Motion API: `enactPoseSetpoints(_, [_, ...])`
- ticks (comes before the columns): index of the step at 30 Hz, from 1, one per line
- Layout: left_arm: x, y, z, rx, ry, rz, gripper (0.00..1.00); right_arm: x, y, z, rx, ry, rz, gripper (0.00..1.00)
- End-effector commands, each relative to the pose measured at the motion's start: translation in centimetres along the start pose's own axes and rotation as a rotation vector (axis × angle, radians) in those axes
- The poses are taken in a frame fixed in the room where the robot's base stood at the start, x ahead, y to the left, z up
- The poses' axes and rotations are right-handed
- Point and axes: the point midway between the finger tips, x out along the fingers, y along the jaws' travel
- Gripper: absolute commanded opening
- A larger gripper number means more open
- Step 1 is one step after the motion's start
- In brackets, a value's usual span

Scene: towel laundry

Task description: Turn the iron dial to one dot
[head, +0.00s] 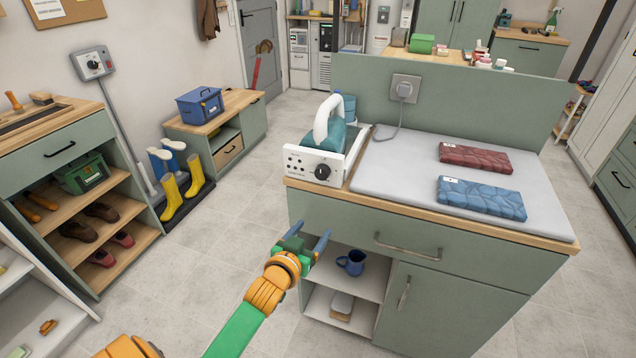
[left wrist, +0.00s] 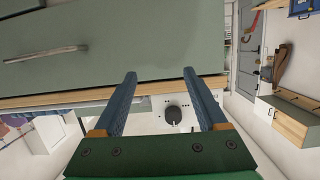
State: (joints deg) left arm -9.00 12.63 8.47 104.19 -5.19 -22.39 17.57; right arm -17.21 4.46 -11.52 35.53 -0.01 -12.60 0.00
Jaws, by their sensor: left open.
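The iron (head: 330,128), teal with a white handle, rests in a white station at the left end of the counter. The black iron dial (head: 322,172) is on the station's white front panel, with dark marks around it. The dial also shows in the left wrist view (left wrist: 173,115), between my fingers in the picture and beyond them. Its setting is too small to read for certain. My left gripper (head: 312,236) is open and empty, in front of the cabinet, below and apart from the dial. It also shows in the left wrist view (left wrist: 160,74). My right gripper is not in view.
The counter's wooden edge (head: 430,216) and drawer handle (head: 407,247) lie close to my left gripper. A red folded towel (head: 475,157) and a blue one (head: 481,197) lie on the grey ironing pad (head: 390,178). A blue mug (head: 351,263) stands on the shelf below.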

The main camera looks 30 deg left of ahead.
Motion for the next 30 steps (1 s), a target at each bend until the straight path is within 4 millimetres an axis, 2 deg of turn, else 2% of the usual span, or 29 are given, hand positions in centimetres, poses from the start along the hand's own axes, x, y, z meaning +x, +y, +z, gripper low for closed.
enactPoseSetpoints(1, [-0.3, -0.5, -3.3, -0.011, 0.085, -0.009, 0.75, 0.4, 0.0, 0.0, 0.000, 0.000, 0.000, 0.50])
enactPoseSetpoints(3, [-1.1, -1.0, -7.1, -0.025, 0.178, -0.020, 0.75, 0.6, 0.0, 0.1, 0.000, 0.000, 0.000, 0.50])
enactPoseSetpoints(6, [-1.8, -1.4, -9.9, -0.035, 0.246, -0.025, 0.75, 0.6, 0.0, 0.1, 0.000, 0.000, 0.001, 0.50])
enactPoseSetpoints(8, [-1.4, -1.4, -10.5, -0.036, 0.257, -0.026, 0.75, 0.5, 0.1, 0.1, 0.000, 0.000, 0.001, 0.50])
enactPoseSetpoints(15, [3.1, -1.6, -11.7, -0.037, 0.254, -0.027, 0.75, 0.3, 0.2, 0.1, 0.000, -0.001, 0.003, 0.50])
enactPoseSetpoints(18, [4.2, -1.6, -11.8, -0.036, 0.253, -0.025, 0.75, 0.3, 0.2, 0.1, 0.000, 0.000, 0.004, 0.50])
enactPoseSetpoints(28, [4.8, -1.6, -11.9, -0.036, 0.252, -0.025, 0.75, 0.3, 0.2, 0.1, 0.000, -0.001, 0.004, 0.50])
enactPoseSetpoints(29, [4.8, -1.6, -11.9, -0.036, 0.251, -0.025, 0.69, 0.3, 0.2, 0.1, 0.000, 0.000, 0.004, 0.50])
enactPoseSetpoints(30, [4.8, -1.6, -11.9, -0.036, 0.251, -0.025, 0.59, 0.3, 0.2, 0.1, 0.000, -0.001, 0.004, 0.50])
